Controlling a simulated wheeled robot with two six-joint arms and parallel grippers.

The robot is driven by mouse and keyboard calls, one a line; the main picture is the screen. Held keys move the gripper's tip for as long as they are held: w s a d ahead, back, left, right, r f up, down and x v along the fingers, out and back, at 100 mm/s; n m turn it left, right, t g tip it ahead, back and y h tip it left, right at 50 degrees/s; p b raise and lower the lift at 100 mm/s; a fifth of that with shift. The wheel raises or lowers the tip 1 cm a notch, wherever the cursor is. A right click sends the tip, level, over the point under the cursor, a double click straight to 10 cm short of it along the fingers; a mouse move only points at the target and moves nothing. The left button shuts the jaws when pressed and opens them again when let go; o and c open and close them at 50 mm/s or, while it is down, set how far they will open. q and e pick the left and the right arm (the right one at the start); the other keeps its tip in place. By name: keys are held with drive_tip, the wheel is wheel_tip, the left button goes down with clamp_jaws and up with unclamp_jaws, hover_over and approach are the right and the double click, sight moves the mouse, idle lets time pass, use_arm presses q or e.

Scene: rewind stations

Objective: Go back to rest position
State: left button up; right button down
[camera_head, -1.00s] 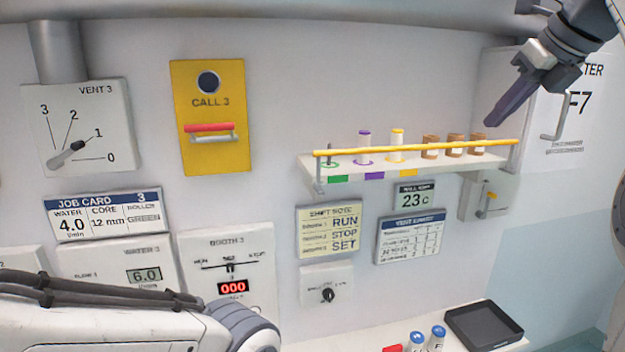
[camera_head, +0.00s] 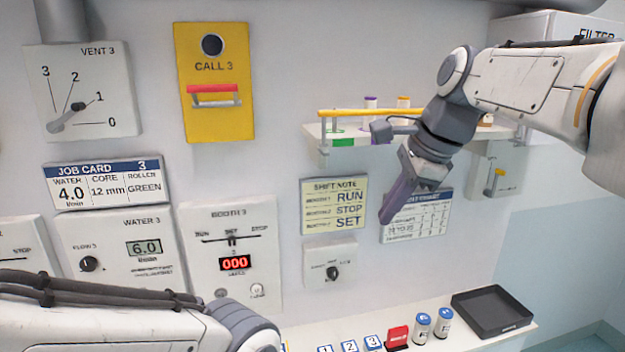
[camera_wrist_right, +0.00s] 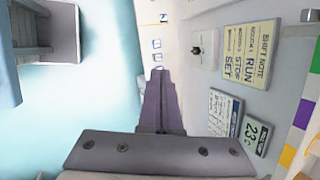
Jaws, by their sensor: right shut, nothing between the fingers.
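My right gripper (camera_head: 388,215) is shut and empty. It points down and to the left in front of the wall, below the shelf and over the left edge of the vent card. Its closed fingers also show in the right wrist view (camera_wrist_right: 160,85). My right arm comes in from the right and hides part of the shelf and its contents. My left arm crosses the lower left of the head view, but its gripper is out of the picture.
A shelf (camera_head: 313,131) with a yellow rail (camera_head: 345,112) is close behind my right arm. Below, a ledge (camera_head: 455,340) carries a black tray (camera_head: 492,312), blue-capped bottles (camera_head: 443,322) and a red item (camera_head: 397,338). A yellow call panel (camera_head: 215,120) and dial boxes are on the wall.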

drive_tip(key=s+a+f+n+g+b, duration=0.1)
drive_tip(key=s+a+f+n+b, duration=0.1)
drive_tip(key=s+a+f+n, duration=0.3)
drive_tip(key=s+f+n+b, duration=0.1)
drive_tip(key=s+f+n, duration=0.1)
drive_tip(key=f, duration=0.5)
drive_tip(key=s+a+f+n+g+b, duration=0.1)
drive_tip(key=s+a+f+n+b, duration=0.1)
drive_tip(key=s+a+f+n, duration=0.3)
drive_tip(key=s+d+f+n+g+h+b, duration=0.1)
drive_tip(key=s+f+n+b, duration=0.1)
drive_tip(key=s+f+n, duration=0.4)
drive_tip(key=s+d+f+n+h+b, duration=0.1)
drive_tip(key=s+f+n+b, duration=0.1)
drive_tip(key=s+f+n, duration=0.4)
wheel_tip(320, 180, down, 5)
drive_tip(key=shift+s+f+n+g+b, duration=0.1)
drive_tip(key=shift+s+n+g+b, duration=0.25)
drive_tip(key=shift+s+g, duration=0.1)
